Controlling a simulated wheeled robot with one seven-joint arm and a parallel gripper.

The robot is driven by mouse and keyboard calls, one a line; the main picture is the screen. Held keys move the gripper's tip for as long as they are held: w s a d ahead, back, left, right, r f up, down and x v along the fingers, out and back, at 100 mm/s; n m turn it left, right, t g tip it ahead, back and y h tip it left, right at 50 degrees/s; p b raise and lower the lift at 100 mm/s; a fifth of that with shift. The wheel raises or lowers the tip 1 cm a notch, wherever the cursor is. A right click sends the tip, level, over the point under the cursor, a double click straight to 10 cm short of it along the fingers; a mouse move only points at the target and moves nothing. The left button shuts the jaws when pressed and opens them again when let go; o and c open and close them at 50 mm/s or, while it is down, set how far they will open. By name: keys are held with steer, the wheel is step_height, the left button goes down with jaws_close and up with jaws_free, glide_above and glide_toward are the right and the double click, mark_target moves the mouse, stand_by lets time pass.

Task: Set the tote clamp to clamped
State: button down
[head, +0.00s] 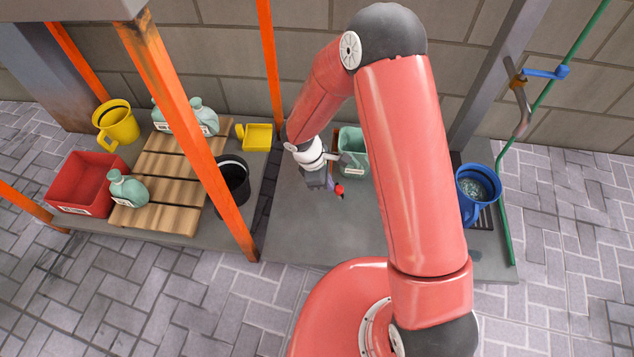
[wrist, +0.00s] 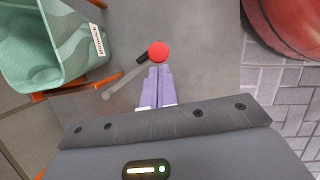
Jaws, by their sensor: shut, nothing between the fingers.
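The teal tote (head: 354,152) stands on the grey bench right of my gripper in the head view. Its labelled side fills the upper left of the wrist view (wrist: 75,55). A lever with a red ball knob (wrist: 158,52), a black section and a grey rod lies beside the tote and looks like the tote clamp's handle. The red knob also shows in the head view (head: 340,189). My gripper (wrist: 160,69) is shut and empty, its lilac fingertips right by the knob; I cannot tell whether they touch. It also shows in the head view (head: 333,187). The clamp's state is unclear.
A blue bucket (head: 478,190) stands at the bench's right end, near a green pipe (head: 506,190). A black bucket (head: 233,178), yellow tray (head: 257,137) and orange post (head: 193,130) stand to the left. The bench front is clear.

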steer(key=d+n, duration=0.1)
steer(key=n, duration=0.1)
steer(key=d+n+t+b, duration=0.1)
steer(key=d, duration=0.1)
steer(key=shift+w+f+n, duration=0.1)
steer(key=shift+w+n, duration=0.3)
steer(key=w+d+n+t+y+b, duration=0.1)
steer(key=w+d+n+t, duration=0.1)
steer(key=w+d+n, duration=0.2)
steer(key=shift+w+d+n+y, duration=0.35)
steer(key=shift+w+n, duration=0.2)
steer(key=shift+n, duration=1.15)
steer(key=shift+w, duration=0.15)
